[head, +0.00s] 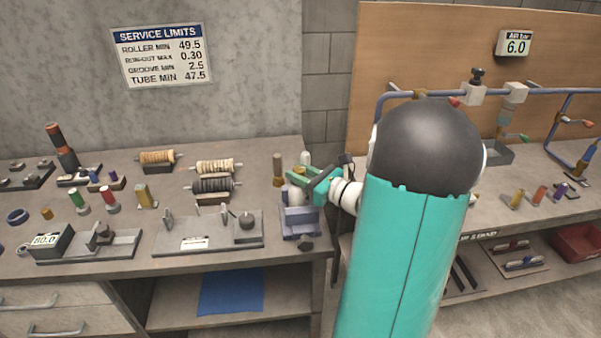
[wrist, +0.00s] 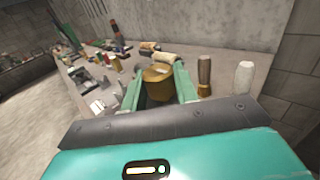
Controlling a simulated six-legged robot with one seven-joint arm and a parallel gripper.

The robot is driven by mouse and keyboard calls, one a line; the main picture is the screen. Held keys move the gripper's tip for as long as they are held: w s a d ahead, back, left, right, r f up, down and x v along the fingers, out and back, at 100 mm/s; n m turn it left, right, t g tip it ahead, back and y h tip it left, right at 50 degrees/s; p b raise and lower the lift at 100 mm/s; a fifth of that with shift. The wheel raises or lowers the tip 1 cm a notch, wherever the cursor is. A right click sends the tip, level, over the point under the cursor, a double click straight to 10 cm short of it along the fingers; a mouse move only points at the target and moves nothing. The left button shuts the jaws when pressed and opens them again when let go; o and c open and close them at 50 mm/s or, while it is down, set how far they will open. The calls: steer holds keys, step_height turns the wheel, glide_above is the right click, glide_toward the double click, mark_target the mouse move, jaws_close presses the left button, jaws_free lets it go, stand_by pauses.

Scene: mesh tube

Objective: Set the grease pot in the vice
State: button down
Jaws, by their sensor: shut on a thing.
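The grease pot (wrist: 158,84) is a round, brass-coloured pot with a darker rim, between the two green fingers of my gripper (wrist: 160,88) in the wrist view. My gripper is shut on it. In the head view my gripper (head: 308,184) is at the right end of the left bench, and its fingers largely hide the pot. The vice (head: 299,224) is a blue-grey block at the bench's front right corner, just below my gripper in the picture. I cannot tell whether the pot touches it. I cannot make out the vice in the wrist view.
A wooden-handled tool (head: 277,168) and a white bottle (head: 305,160) stand close behind my gripper. A grey fixture plate (head: 205,238) lies left of the vice, with wound rollers (head: 213,186) behind. A small dark lump (head: 306,246) lies before the vice. A gap separates the two benches.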

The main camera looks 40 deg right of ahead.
steer(key=shift+f, duration=0.45)
stand_by(0.4)
steer(key=c, duration=1)
jaws_free()
steer(key=s+d, duration=0.2)
steer(key=s, duration=1.1)
steer(key=shift+s+d, duration=0.25)
steer(key=shift+s, duration=0.05)
